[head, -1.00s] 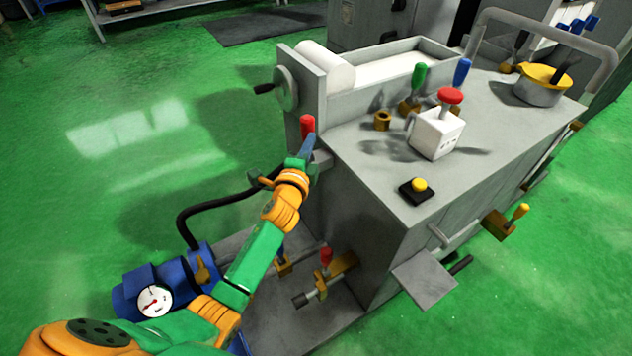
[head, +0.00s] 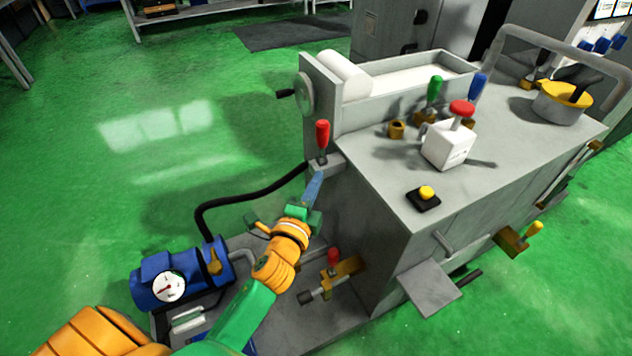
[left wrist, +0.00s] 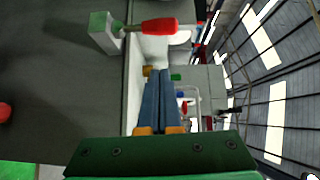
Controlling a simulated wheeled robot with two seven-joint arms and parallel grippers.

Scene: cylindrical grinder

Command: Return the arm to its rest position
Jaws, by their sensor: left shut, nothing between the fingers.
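My left arm (head: 262,290) in green and orange comes in from the bottom left in the head view. Its left gripper (head: 316,178) is shut and empty, with blue fingers pointing up, in front of the grinder's left end. The red-handled lever (head: 322,136) stands upright on a small ledge just above the fingertips, apart from them. In the left wrist view the closed blue fingers (left wrist: 160,90) show in the middle, and the red handle (left wrist: 160,26) lies beyond them at the top. My right gripper is not in view.
The grey grinder (head: 385,195) stands close to the right of my arm. On it are a white box with a red knob (head: 452,138) and a yellow button (head: 426,193). A blue pump with a gauge (head: 168,285) and a black hose are at the left. Green floor (head: 90,190) lies open further left.

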